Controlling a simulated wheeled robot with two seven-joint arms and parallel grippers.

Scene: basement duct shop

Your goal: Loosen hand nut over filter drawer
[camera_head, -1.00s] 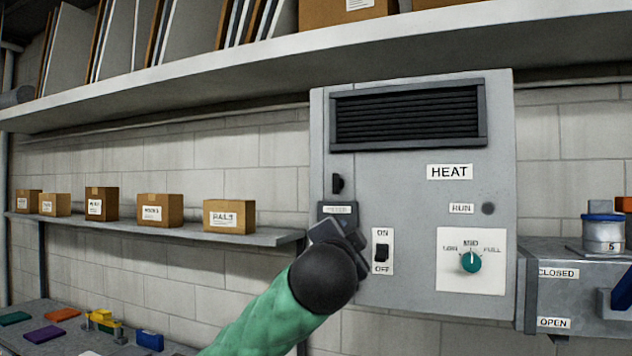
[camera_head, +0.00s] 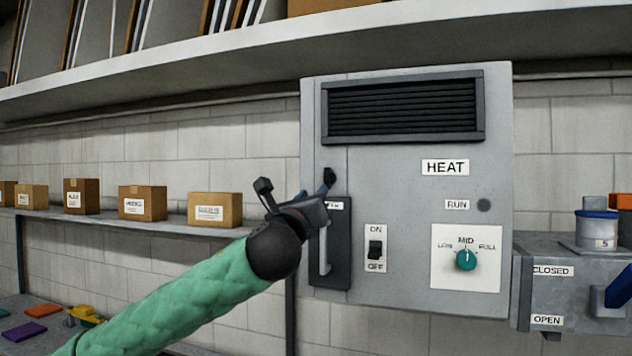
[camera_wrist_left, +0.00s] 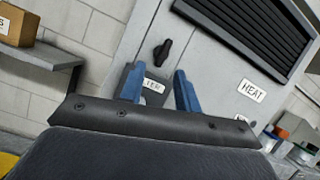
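The hand nut is a small black winged knob (camera_head: 330,174) on the left side of the grey heater's front, just above the filter drawer. It also shows in the left wrist view (camera_wrist_left: 162,50), beyond the fingertips and tilted in the picture. The filter drawer (camera_head: 340,262) is a dark panel with a pale upright handle and a partly covered label. My left gripper (camera_head: 294,186) is open and empty, left of the nut. One blue finger overlaps the nut's lower part in the head view. In the left wrist view both fingers (camera_wrist_left: 159,88) stand apart below the nut. My right gripper is out of view.
The grey heater (camera_head: 400,180) has a black grille, an on/off switch (camera_head: 375,249) and a green dial (camera_head: 466,259). A shelf with cardboard boxes (camera_head: 142,203) runs along the left wall. A long shelf hangs overhead. A grey box marked closed/open (camera_head: 545,290) stands right.

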